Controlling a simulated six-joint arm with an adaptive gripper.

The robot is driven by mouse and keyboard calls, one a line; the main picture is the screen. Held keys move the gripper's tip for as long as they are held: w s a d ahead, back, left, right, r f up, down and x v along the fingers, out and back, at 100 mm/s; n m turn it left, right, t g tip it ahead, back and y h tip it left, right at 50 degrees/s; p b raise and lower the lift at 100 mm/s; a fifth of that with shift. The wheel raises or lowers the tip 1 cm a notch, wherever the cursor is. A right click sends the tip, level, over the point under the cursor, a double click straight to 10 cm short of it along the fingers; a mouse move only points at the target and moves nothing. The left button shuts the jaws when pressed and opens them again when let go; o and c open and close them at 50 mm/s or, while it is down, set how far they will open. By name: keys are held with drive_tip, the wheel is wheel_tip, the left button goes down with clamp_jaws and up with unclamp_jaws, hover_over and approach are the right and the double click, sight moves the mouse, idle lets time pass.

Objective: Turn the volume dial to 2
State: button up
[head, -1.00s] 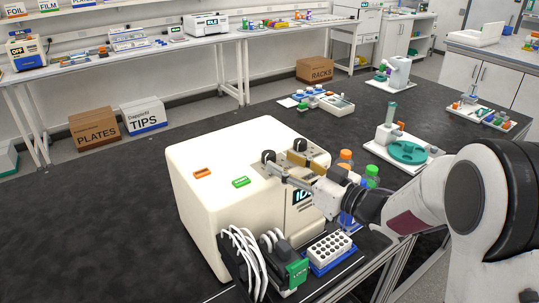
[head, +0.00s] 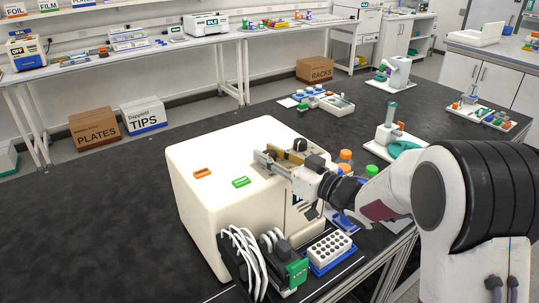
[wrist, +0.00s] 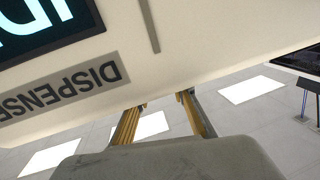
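The cream dispenser machine (head: 205,215) stands on the black bench, with an orange label and a green label on top. Its screen is mostly behind my arm in the head view. In the wrist view the machine's front face (wrist: 205,45) fills the top, with the dark screen (wrist: 45,25) and the upside-down word DISPENSE (wrist: 65,92). My gripper (head: 279,152) is at the machine's upper front edge.
A blue rack with a white perforated top (head: 330,249) and a cable-fed green module (head: 297,272) stand at the machine's near front. Orange- and green-capped bottles (head: 345,157) stand close beyond my wrist. The bench left of the machine is clear.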

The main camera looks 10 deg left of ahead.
drive_tip(key=c, duration=0.3)
drive_tip(key=shift+r+n+g+y, duration=0.1)
drive_tip(key=shift+n+g+y, duration=1)
drive_tip(key=shift+n+g, duration=0.8)
drive_tip(key=shift+m+g, duration=0.3)
drive_tip(key=o, duration=1.1)
drive_tip(key=shift+d, duration=0.1)
drive_tip(key=shift+v, duration=5.9)
